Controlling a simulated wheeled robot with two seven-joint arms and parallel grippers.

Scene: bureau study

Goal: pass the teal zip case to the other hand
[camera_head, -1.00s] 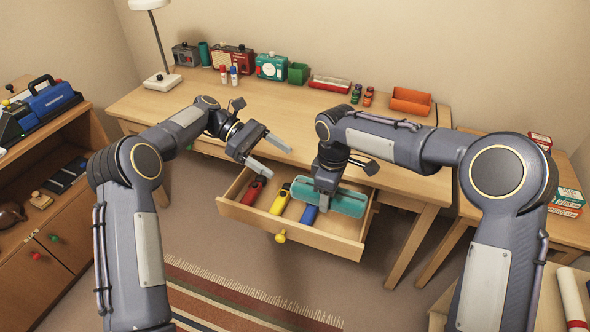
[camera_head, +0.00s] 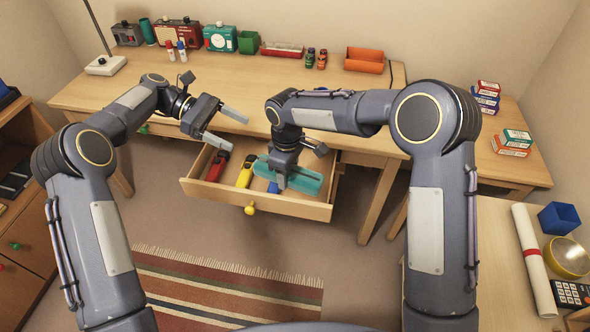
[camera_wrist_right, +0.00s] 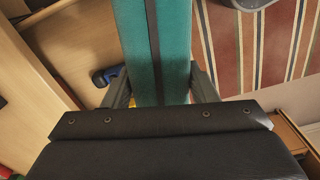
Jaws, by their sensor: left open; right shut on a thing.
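The teal zip case (camera_head: 306,180) is held by my right gripper (camera_head: 280,182) at or just above the open drawer (camera_head: 300,207). In the right wrist view the case (camera_wrist_right: 168,45) runs between the two fingers (camera_wrist_right: 160,85), which are closed on its sides. My left gripper (camera_head: 226,128) is open and empty, above the drawer's back left and to the left of the case, apart from it. Whether the case touches the drawer I cannot tell.
The drawer holds a red item (camera_head: 218,165), a yellow item (camera_head: 246,172) and a blue item (camera_head: 273,187), partly hidden. The desk (camera_head: 340,88) carries a lamp, boxes and an orange tray (camera_head: 364,60) along its back. A striped rug (camera_head: 225,285) lies in front.

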